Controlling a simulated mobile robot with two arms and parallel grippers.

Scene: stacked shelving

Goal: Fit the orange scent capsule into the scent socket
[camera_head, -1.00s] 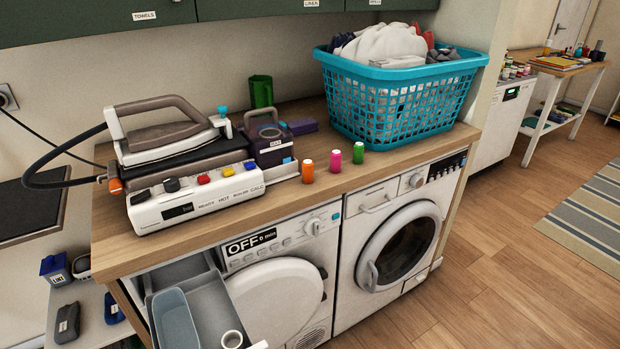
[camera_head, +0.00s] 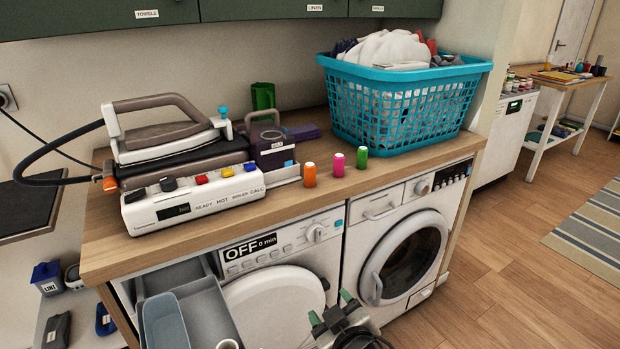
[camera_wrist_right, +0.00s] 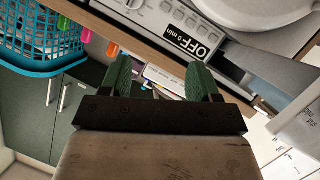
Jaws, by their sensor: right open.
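The orange scent capsule (camera_head: 309,175) stands upright with a white cap on the wooden worktop, leftmost of three, beside a pink capsule (camera_head: 338,165) and a green one (camera_head: 362,157). It also shows small in the right wrist view (camera_wrist_right: 112,49). A white ring-shaped opening (camera_head: 228,344), possibly the scent socket, shows at the bottom edge in the pulled-out grey drawer (camera_head: 205,305). My right gripper (camera_head: 331,307) is open and empty, low in front of the dryer, below the capsules. Its two green fingers show apart in the wrist view (camera_wrist_right: 159,78). My left gripper is out of view.
A steam iron station (camera_head: 190,195) and a dark boxed device (camera_head: 272,148) stand left of the capsules. A turquoise laundry basket (camera_head: 400,105) stands behind right. The dryer (camera_head: 275,300) and washer (camera_head: 400,250) fill the space under the worktop. The worktop's front strip is clear.

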